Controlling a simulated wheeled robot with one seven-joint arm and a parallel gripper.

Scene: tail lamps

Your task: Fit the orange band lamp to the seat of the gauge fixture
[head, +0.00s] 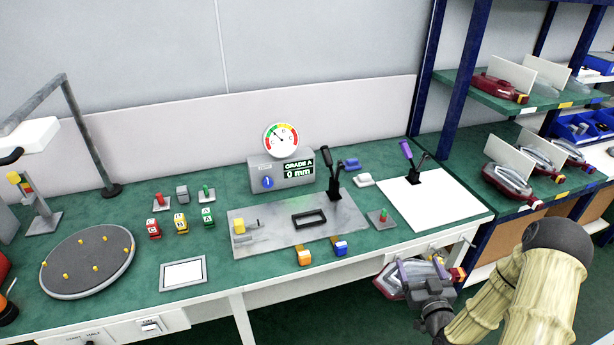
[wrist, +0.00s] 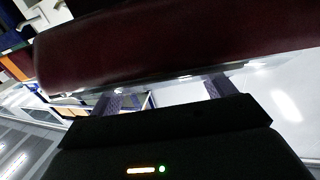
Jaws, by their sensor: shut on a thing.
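My gripper (head: 420,275) is shut on a tail lamp (head: 390,284) with a clear and dark red lens, held in front of the bench's right front edge, below the top. A small yellow and red piece shows at its right end; I cannot make out an orange band. In the wrist view the lamp's dark red body (wrist: 170,48) spans the frame above my gripper's fingers (wrist: 168,97). The gauge fixture (head: 255,222) is a grey plate on the bench, with a black rectangular seat (head: 309,219), empty, and a black toggle clamp (head: 334,178) behind it.
The dial gauge (head: 280,138) and its display box reading GRADE A, 0 mm stand behind the plate. A white board (head: 445,213) with a purple-handled clamp (head: 407,150) lies right. Shelves (head: 480,110) hold more lamps.

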